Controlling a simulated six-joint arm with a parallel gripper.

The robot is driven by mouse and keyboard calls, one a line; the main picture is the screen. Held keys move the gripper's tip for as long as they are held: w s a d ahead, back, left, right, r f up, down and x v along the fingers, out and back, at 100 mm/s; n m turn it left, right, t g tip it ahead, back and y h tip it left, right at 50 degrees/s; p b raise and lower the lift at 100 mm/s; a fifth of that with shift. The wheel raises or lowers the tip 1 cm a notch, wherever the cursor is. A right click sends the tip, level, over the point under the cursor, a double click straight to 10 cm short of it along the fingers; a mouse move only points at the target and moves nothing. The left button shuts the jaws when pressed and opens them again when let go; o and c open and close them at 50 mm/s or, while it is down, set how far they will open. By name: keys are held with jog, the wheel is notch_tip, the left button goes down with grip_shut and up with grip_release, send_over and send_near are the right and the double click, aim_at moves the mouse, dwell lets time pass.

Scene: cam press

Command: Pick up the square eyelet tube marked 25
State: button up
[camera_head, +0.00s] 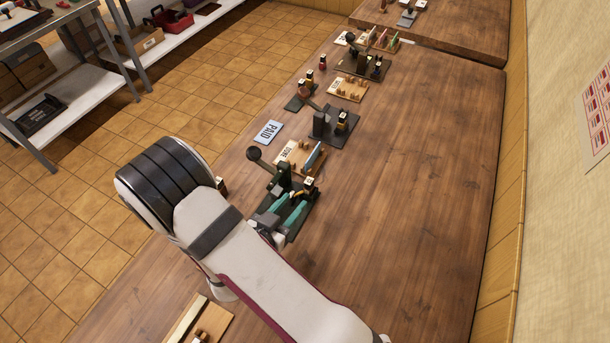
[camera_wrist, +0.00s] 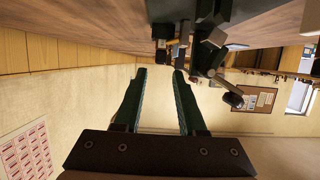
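My gripper (camera_head: 290,214) is at the nearest cam press (camera_head: 284,177), low over its base. In the wrist view its two dark green fingers (camera_wrist: 159,71) are apart, with nothing between them. A small dark tube with a pale top (camera_head: 308,184) stands at this press, just beyond the fingers. Similar tubes with pale tops stand at the middle press (camera_head: 342,117) and the far press (camera_head: 378,63). The marks on the tops are too small to read, so I cannot tell which tube is marked 25. In the wrist view, dark small objects (camera_wrist: 161,57) show ahead of the fingertips.
A wooden rack with a label (camera_head: 288,152) stands behind the nearest press. A PAID sign (camera_head: 268,132) lies near the left edge of the table (camera_head: 420,200). A pale wooden board (camera_head: 345,90) lies farther back. The right side of the table is clear up to the wall.

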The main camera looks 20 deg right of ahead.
aim_at(307, 187)
jog(key=x, duration=0.7)
jog(key=shift+w, duration=0.1)
jog(key=x, duration=0.5)
jog(key=shift+w+d+r, duration=0.15)
jog(key=shift+w+d, duration=0.15)
jog(key=shift+w, duration=0.05)
grip_shut()
